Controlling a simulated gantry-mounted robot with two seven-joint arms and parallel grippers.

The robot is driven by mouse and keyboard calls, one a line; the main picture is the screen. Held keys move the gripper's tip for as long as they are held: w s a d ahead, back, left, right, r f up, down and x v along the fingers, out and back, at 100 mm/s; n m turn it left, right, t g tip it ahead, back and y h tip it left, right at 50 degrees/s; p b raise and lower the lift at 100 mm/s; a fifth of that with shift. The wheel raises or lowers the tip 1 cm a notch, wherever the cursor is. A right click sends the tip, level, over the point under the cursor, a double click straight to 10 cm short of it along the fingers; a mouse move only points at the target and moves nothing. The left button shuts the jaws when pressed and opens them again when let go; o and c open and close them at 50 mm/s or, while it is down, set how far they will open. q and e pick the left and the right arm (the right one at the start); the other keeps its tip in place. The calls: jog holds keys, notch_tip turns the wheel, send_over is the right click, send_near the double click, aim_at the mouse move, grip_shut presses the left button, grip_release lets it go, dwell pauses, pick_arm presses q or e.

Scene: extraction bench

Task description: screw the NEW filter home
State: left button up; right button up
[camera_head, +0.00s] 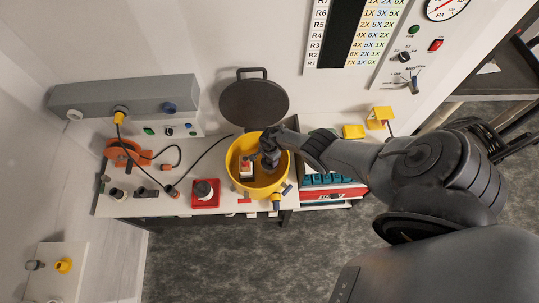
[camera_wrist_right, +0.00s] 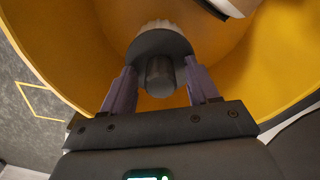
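My right gripper (camera_head: 270,160) reaches down into the yellow round pot (camera_head: 232,164). In the right wrist view its two fingers (camera_wrist_right: 161,85) stand on either side of the dark knob (camera_wrist_right: 159,76) of a round dark cap. A pale ribbed part (camera_wrist_right: 156,26) shows behind the cap, so this looks like a filter; whether it is the new one I cannot tell. A narrow gap shows between each finger and the knob. The gripper hides this filter in the head view. My left gripper is not in view.
The round dark lid (camera_head: 254,103) stands open behind. A red square base with a dark knob (camera_head: 205,193) is to the left. A teal-filled red tray (camera_head: 330,191) is to the right.

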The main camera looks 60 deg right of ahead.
jog(key=n, duration=0.4)
jog(key=shift+n, duration=0.3)
jog(key=n+b, duration=0.1)
jog(key=n, duration=0.3)
jog(key=n+b, duration=0.1)
jog(key=n, duration=0.6)
jog(key=shift+f, duration=0.1)
jog(key=n+b, duration=0.1)
jog(key=n, duration=0.6)
jog(key=n+b, duration=0.1)
jog(key=n, duration=0.2)
jog(key=shift+n, duration=1)
